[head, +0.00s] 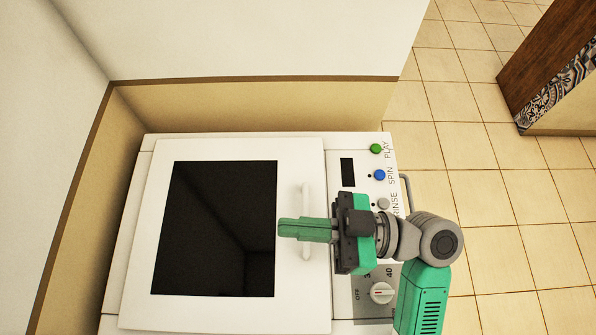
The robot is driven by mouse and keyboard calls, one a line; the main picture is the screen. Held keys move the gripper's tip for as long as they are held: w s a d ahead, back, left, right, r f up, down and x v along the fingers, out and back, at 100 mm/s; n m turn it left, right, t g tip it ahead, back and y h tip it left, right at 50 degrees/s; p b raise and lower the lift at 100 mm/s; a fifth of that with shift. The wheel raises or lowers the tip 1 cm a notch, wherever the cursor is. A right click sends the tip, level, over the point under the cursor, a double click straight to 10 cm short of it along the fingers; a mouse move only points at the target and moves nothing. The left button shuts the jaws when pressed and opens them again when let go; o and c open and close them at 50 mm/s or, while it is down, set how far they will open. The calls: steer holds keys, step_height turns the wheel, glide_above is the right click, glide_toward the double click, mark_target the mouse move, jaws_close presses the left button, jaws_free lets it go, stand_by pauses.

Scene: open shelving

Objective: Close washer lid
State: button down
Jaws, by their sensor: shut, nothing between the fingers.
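The washer (386,140) is a white machine seen from above. Its lid (240,312) is a white panel with a large dark window (220,228) and a light handle (306,205) along its right side. The lid looks to lie flat or nearly flat over the top; I cannot tell whether a small gap is left. My gripper (280,229) is green, shut and empty. Its fingertips point left, over the lid between the handle and the window's right edge. I cannot tell whether they touch the lid.
The control panel has a green button (376,148), a blue button (379,175), a grey button (383,203) and a dial (381,293). Walls close in behind and left. Tiled floor (490,215) is open on the right, with a wooden cabinet (555,65) at upper right.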

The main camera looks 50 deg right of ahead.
steer(key=f+p+v, duration=0.1)
steer(key=v, duration=0.8)
steer(key=shift+d+f, duration=0.15)
steer(key=shift+d, duration=0.05)
